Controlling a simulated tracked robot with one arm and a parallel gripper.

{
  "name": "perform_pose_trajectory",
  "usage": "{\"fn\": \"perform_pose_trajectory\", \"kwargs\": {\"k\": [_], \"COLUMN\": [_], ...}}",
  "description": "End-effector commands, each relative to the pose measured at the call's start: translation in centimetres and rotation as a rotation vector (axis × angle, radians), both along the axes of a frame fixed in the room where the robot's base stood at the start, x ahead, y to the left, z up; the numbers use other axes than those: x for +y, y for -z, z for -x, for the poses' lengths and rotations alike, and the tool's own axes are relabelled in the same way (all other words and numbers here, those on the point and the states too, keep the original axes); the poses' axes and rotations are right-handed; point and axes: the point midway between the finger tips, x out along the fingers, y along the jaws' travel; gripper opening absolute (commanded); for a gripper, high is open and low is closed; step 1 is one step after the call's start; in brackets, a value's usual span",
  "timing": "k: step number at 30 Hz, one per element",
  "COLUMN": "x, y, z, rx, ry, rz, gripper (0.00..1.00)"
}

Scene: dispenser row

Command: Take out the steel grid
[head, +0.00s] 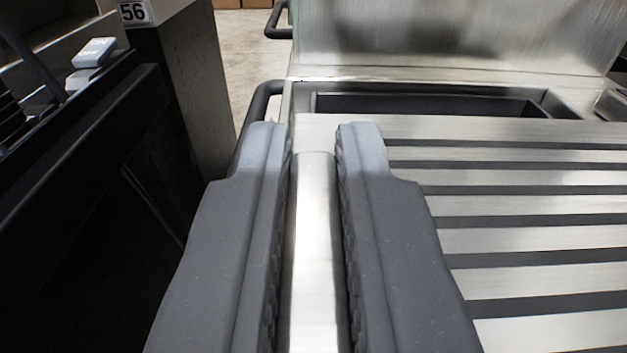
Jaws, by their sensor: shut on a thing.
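The steel grid (535,203) fills the right side of the head view, with flat bright slats and dark gaps between them. A rounded steel bar (316,245) runs along its left edge, away from me. My gripper (315,140) is shut on this bar, one dark grey finger on each side. The fingers hide parts of the bar and the left ends of some slats. Whether the grid is raised from what lies under it cannot be told.
Behind the grid is a dark recess (430,104) in a steel top, with an upright steel panel (450,40) behind it. A black handle rail (255,108) is at its left. A dark cabinet (80,200) stands at the left, near a post marked 56 (180,70). Concrete floor (250,55) shows between.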

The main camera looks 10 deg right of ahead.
Motion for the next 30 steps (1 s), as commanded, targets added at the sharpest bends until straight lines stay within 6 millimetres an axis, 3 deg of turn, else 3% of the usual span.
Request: {"fn": "perform_pose_trajectory", "kwargs": {"k": [30], "x": [1.5], "y": [0.0], "z": [6.8], "rx": [0.001], "ry": [0.002], "rz": [0.000], "gripper": [0.00]}}
